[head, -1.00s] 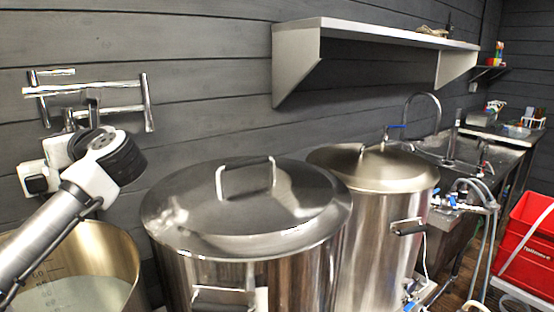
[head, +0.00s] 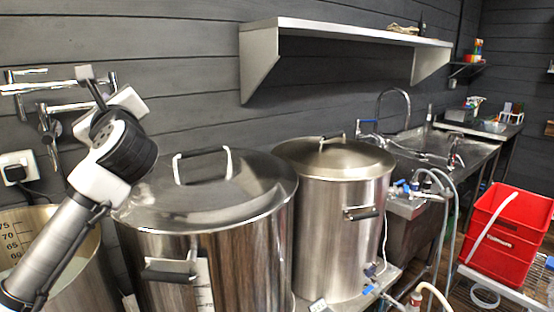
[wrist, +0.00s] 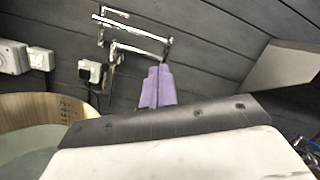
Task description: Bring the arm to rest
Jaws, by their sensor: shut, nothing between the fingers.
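My gripper (wrist: 157,88) shows in the wrist view as two purple fingers pressed together, with nothing between them. The fingers stand out beyond a dark edge and a white surface in the foreground, and the plank wall is behind them. In the head view my arm (head: 95,185) rises from the lower left, with white links and a black joint, in front of the wall and the open pot. The purple fingers cannot be made out in that view.
An open pot (head: 85,285) with scale marks stands beside the arm. Two lidded steel kettles (head: 215,255) (head: 350,225) stand to its right. A metal rail (head: 40,86) and a socket (head: 16,170) are on the wall. A shelf (head: 350,36) hangs above the kettles; a red crate (head: 500,240) stands right.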

